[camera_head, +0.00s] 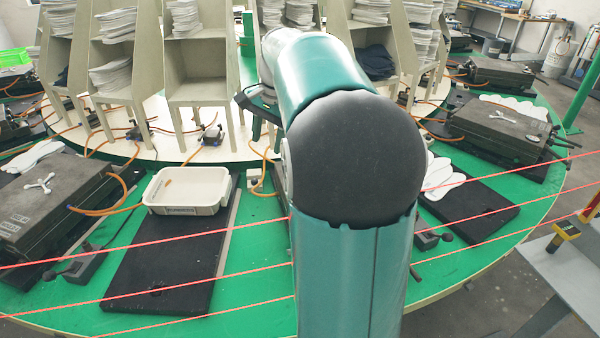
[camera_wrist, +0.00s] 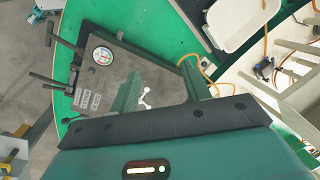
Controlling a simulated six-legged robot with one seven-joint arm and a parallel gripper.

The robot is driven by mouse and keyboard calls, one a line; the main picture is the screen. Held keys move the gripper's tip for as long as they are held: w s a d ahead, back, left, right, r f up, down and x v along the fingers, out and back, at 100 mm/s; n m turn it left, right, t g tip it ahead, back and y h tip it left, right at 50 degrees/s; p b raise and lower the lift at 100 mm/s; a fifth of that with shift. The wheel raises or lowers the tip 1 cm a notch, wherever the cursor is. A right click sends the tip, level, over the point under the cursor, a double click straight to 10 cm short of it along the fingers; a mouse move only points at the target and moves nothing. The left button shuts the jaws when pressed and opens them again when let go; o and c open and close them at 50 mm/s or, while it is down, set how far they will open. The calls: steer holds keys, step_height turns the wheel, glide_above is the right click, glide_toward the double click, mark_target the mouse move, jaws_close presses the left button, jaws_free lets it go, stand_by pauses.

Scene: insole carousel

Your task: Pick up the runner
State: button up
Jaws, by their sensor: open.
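I cannot tell for sure which thing is the runner. White insole shapes (camera_head: 440,178) lie at the right of my arm in the head view, partly hidden by it; more white shapes (camera_head: 35,155) lie at the far left. In the wrist view, my gripper (camera_wrist: 160,80) shows two green fingers held apart, with nothing gripped between them. They are over a dark machine box (camera_wrist: 115,80) with a round gauge (camera_wrist: 102,56) and a white three-armed knob (camera_wrist: 145,98). My gripper does not show in the head view.
A white tray (camera_head: 187,190) stands on a black mat (camera_head: 165,270) on the green round table (camera_head: 260,260). Dark machine boxes (camera_head: 500,130) with orange hoses sit around it. Shelves with stacked insoles (camera_head: 195,60) rise in the middle. Red lines cross the head view.

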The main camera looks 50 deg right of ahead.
steer(key=s+d+f+m+y, duration=0.1)
steer(key=s+d+f+m, duration=0.15)
steer(key=d, duration=0.65)
steer(key=s+d+f+m+y, duration=0.15)
steer(key=d+f+m, duration=0.25)
steer(key=d, duration=0.5)
steer(key=s+d+f+m, duration=0.2)
steer(key=d+f+m, duration=0.15)
steer(key=d, duration=0.45)
steer(key=x, duration=1.3)
steer(key=shift+w+a+f, duration=0.1)
steer(key=shift+w, duration=0.1)
steer(key=shift+c, duration=0.5)
jaws_close()
